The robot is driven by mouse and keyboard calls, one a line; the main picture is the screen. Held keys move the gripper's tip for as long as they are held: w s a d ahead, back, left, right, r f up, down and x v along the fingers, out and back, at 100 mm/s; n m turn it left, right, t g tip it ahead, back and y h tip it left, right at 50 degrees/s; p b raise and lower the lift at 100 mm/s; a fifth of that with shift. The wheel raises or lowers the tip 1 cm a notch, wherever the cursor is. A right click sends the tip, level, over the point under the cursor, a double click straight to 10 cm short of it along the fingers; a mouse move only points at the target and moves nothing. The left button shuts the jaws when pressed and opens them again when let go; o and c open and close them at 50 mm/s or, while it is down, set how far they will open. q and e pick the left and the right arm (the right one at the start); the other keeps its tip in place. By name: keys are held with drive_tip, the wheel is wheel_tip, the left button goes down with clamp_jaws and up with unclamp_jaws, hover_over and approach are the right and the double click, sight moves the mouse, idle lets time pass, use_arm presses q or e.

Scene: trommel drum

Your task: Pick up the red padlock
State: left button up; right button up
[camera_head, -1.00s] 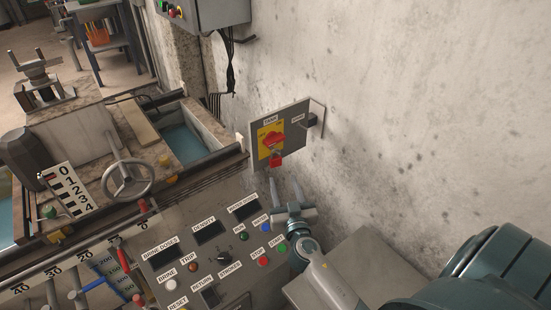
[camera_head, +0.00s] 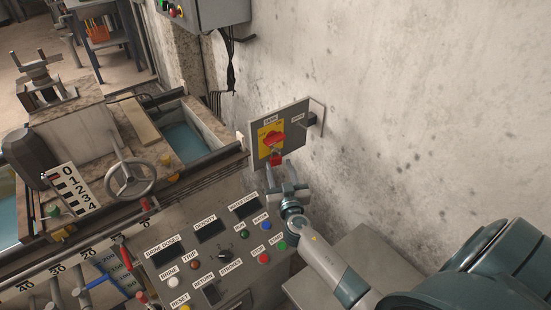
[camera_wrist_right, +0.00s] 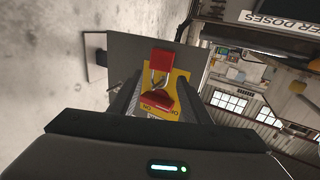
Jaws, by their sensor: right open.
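The red padlock (camera_head: 276,158) hangs under the red rotary switch handle (camera_head: 273,139) on the yellow plate of the grey wall panel. In the right wrist view the padlock (camera_wrist_right: 160,58) appears upside down, its metal shackle linked to the switch handle (camera_wrist_right: 158,101). My right gripper (camera_head: 280,173) is just below the padlock in the head view. In the right wrist view its two fingers (camera_wrist_right: 158,92) are apart, one on each side of the handle and shackle, with the padlock body beyond them. I cannot tell whether they touch anything. My left gripper is not in view.
The grey panel (camera_head: 295,145) has a small dark fitting (camera_head: 308,119) on its right. A control console (camera_head: 215,255) with buttons and displays stands below left. The concrete wall (camera_head: 420,110) is close on the right. A handwheel (camera_head: 129,179) is at left.

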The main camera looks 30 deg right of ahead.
sight(277, 161)
drive_tip(key=shift+x, duration=1.7)
drive_tip(key=shift+r, duration=0.1)
drive_tip(key=shift+c, duration=0.5)
drive_tip(key=c, duration=0.8)
